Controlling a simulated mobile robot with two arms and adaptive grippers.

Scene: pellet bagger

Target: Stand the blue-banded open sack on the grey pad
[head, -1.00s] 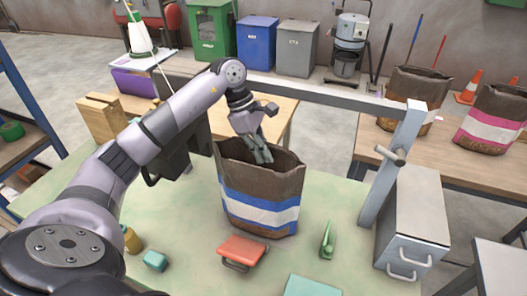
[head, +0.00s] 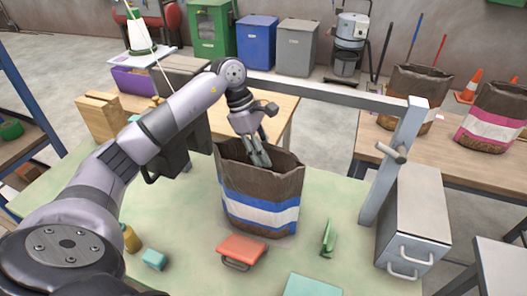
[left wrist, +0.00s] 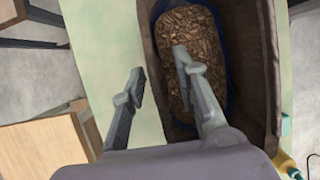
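The open brown sack (head: 262,208) with blue and white bands stands upright on the pale green bench top (head: 180,225). Its mouth is open, and brown pellets (left wrist: 195,60) show inside in the left wrist view. My left gripper (head: 259,154) is over the sack's far rim, pointing down. In the left wrist view the gripper (left wrist: 158,75) is open, with one finger over the sack's inside and the other outside its wall (left wrist: 152,50). No contact with the wall is clear. I cannot make out a grey pad. My right gripper is out of view.
A grey metal post with a crossbar (head: 330,92) and a grey box (head: 412,220) stand right of the sack. A red-orange handled item (head: 241,250) and a green item (head: 328,238) lie in front. Two other sacks stand on a wooden table (head: 390,140).

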